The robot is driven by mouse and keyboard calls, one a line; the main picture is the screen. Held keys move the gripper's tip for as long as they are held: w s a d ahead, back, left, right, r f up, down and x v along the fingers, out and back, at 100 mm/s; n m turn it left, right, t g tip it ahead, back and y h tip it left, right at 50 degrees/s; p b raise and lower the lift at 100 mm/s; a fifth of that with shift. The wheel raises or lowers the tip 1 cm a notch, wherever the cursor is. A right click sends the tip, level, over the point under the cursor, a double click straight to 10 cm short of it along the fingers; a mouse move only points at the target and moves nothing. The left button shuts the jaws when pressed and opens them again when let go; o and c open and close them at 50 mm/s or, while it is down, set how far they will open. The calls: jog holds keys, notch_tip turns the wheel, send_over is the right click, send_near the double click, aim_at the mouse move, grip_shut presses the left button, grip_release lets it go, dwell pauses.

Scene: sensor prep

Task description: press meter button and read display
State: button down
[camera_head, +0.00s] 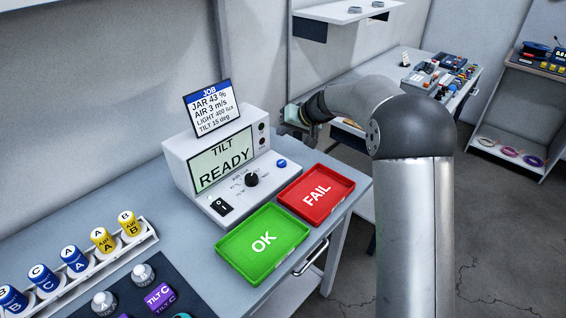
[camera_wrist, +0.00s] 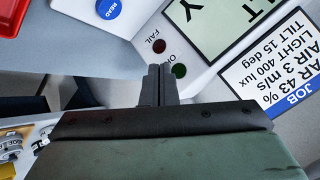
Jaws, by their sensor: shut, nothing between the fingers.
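The white meter (camera_head: 180,149) stands on the bench, and its display (camera_head: 222,163) reads "TILT" and "READY". Its blue button (camera_head: 281,163) is at the right of the sloped front panel. The same button, marked READ, shows in the wrist view (camera_wrist: 109,9) at the top edge. A selector knob (camera_head: 252,180) and a power switch (camera_head: 221,207) are on the panel. My gripper (camera_wrist: 157,72) is shut and empty, near the meter's right end. In the wrist view its tips overlap the area beside the dark FAIL lamp (camera_wrist: 159,46) and OK lamp (camera_wrist: 179,70), apart from the button.
A JOB card (camera_head: 211,108) stands atop the meter, listing "TILT 15 deg". A green OK tray (camera_head: 264,258) and red FAIL tray (camera_head: 336,205) lie in front. A rack (camera_head: 148,245) of blue and yellow sensors and a dark mat (camera_head: 190,292) are at left.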

jog(key=b, duration=0.5)
send_over(284, 164)
notch_tip(284, 164, down, 8)
jog(key=shift+r, duration=0.1)
jog(key=shift+f+b, duration=0.45)
jog(key=shift+b, duration=0.05)
jog(key=shift+f, duration=0.1)
dwell(1.3)
jog(key=shift+f+b, duration=0.4)
jog(key=shift+b, duration=0.35)
jog(key=shift+f+b, duration=0.45)
jog(key=shift+b, duration=0.1)
dwell(0.4)
jog(key=shift+r, duration=0.1)
jog(key=shift+r+p, duration=0.35)
jog(key=shift+r, duration=0.45)
